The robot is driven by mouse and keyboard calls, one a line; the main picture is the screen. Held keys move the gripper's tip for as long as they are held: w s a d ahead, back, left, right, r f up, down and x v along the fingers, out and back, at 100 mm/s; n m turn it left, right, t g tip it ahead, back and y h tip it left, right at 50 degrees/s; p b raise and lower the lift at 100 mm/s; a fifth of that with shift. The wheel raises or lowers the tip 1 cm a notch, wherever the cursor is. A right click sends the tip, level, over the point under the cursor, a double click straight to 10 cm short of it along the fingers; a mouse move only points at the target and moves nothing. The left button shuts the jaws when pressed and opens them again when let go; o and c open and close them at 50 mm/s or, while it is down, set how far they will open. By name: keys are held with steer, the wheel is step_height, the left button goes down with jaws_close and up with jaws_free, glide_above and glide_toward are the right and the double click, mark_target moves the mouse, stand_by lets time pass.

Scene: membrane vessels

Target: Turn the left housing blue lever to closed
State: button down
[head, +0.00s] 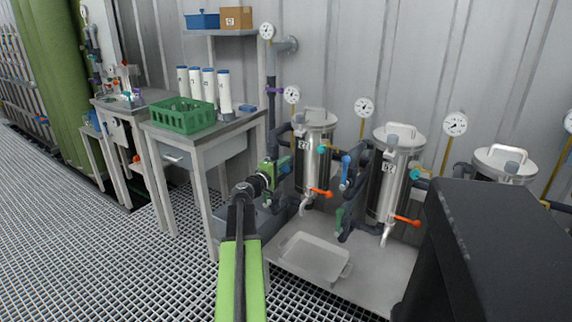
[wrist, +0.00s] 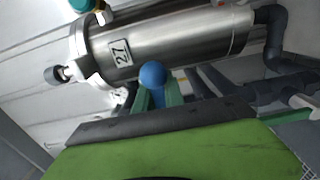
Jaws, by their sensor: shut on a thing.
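The left housing (head: 313,165) is a shiny steel vessel with a domed lid and a number plate. It also shows large and tilted in the wrist view (wrist: 185,45), with a plate reading 27. Its blue lever (wrist: 153,76) has a rounded end and sits between the green fingers of my gripper (wrist: 158,95), which is shut on it. In the head view my gripper (head: 274,170) is at the piping just left of this housing, and only a bit of blue shows there. The lever's pivot is hidden, so I cannot tell its exact angle.
A second steel housing (head: 390,175) with its own blue lever (head: 346,168) stands to the right. Orange-handled taps (head: 321,192) stick out in front. A shallow tray (head: 312,258) lies below. A table with a green crate (head: 183,116) stands to the left. The grating floor at left is clear.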

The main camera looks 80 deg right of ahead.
steer(key=shift+s, duration=0.25)
steer(key=c, duration=1.6)
jaws_free()
steer(key=shift+s+f, duration=0.1)
steer(key=shift+o, duration=0.8)
